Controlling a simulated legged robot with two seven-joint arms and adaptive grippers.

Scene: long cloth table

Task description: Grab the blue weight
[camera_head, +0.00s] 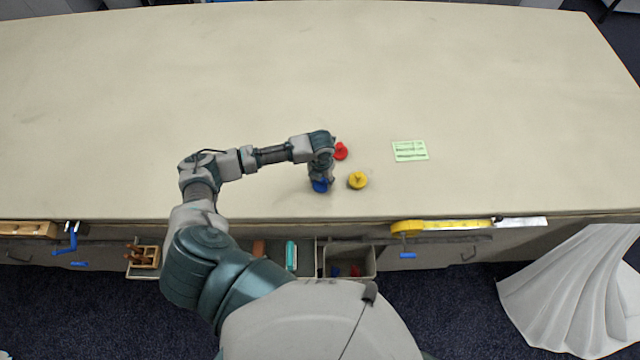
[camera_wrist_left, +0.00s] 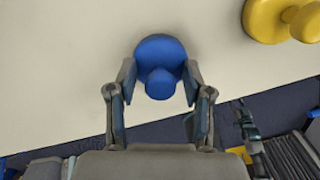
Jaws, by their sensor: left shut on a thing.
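The blue weight (camera_head: 320,186) is on the table near its front edge, partly hidden under my left gripper in the head view. In the left wrist view the blue weight (camera_wrist_left: 160,60) shows a round base and a knob, with a finger on each side. My left gripper (camera_wrist_left: 160,78) is shut on it. In the head view my left gripper (camera_head: 320,178) points down over it. I cannot tell whether the weight touches the table. My right gripper is in neither view.
A yellow weight (camera_head: 358,180) stands close on the right, and a red weight (camera_head: 341,151) just behind. A green-white card (camera_head: 410,150) lies further right. The back of the table is clear.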

